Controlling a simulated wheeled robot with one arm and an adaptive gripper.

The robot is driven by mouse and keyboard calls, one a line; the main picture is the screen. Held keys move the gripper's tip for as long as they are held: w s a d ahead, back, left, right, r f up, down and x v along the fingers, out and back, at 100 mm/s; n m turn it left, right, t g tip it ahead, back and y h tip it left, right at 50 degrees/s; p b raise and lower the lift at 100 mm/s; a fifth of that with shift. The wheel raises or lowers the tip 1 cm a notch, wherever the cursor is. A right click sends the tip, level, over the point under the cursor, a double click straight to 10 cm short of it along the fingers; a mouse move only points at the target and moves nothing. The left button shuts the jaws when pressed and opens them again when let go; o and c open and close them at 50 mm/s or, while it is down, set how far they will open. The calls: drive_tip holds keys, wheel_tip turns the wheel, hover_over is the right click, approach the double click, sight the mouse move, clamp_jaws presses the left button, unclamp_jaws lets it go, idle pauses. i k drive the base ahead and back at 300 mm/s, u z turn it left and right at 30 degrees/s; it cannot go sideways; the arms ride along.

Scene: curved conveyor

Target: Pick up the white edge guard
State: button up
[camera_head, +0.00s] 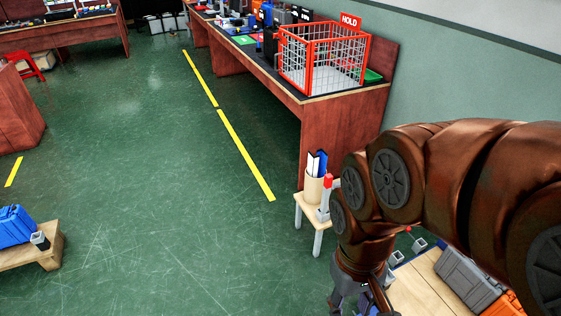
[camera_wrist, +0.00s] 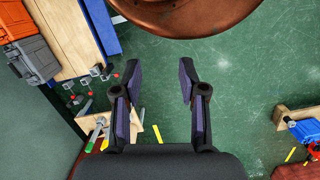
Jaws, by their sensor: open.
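A white upright strip, which looks like the white edge guard (camera_head: 312,165), stands beside a blue strip (camera_head: 322,164) in a beige cup (camera_head: 313,189). The cup is on a small wooden stool (camera_head: 308,211). In the wrist view the stool (camera_wrist: 133,119) shows at the lower left, partly behind a finger; the white strip is hard to tell there. My gripper (camera_wrist: 160,72) is open and empty, with bare floor showing between its fingers. In the head view it is low in the picture, right of the stool and apart from the cup, mostly hidden by my arm.
A grey piece with a red top (camera_head: 325,200) stands right beside the cup. A red wire basket (camera_head: 322,60) marked HOLD is on the long bench behind. The floor at left is mostly clear.

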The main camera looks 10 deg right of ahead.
sight(313, 160)
drive_tip(key=u, duration=0.25)
drive_tip(key=i, duration=1.3)
drive_tip(key=u, duration=0.15)
